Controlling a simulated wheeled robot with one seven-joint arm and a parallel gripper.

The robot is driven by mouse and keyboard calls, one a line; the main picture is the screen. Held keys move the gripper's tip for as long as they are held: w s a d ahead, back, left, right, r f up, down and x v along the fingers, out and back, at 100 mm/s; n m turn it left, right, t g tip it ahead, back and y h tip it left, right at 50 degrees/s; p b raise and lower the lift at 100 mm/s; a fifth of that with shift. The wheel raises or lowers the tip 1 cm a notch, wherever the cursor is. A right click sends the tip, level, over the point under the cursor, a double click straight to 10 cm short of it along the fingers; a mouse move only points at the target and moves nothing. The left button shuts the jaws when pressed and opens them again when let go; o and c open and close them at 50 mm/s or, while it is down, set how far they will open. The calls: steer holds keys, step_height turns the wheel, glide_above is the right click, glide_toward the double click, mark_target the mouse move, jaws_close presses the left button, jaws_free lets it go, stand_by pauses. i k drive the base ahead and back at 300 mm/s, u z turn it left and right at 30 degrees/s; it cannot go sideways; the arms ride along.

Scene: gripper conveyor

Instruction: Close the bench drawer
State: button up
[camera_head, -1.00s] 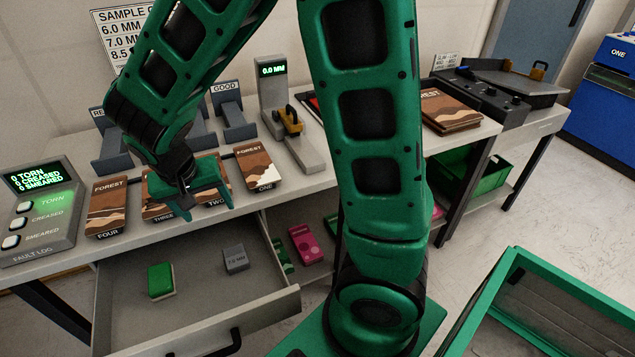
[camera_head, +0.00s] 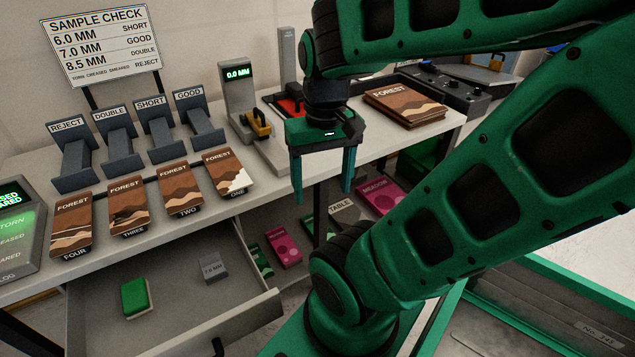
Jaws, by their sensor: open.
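The bench drawer (camera_head: 178,330) is pulled out below the bench top (camera_head: 120,236) at the lower left. A green-topped block (camera_head: 136,298) and a grey block marked 7.0 MM (camera_head: 212,268) lie inside it. Part of the black drawer handle (camera_head: 218,347) shows at the bottom edge of the view. My gripper (camera_head: 324,190) is open and empty, pointing down at the front edge of the bench, above and to the right of the drawer. It appears apart from the drawer.
Several Forest booklets (camera_head: 180,191) lie in a row on the bench before grey stands (camera_head: 118,150). A gauge (camera_head: 245,105) stands behind. A Forest stack (camera_head: 405,104) is at right. Pink packs (camera_head: 283,247) sit on the shelf below. A green-rimmed bin (camera_head: 560,284) is lower right.

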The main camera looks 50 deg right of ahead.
mark_target(189, 318)
steer(key=u, duration=0.75)
steer(key=k, duration=0.4)
steer(key=u, duration=0.35)
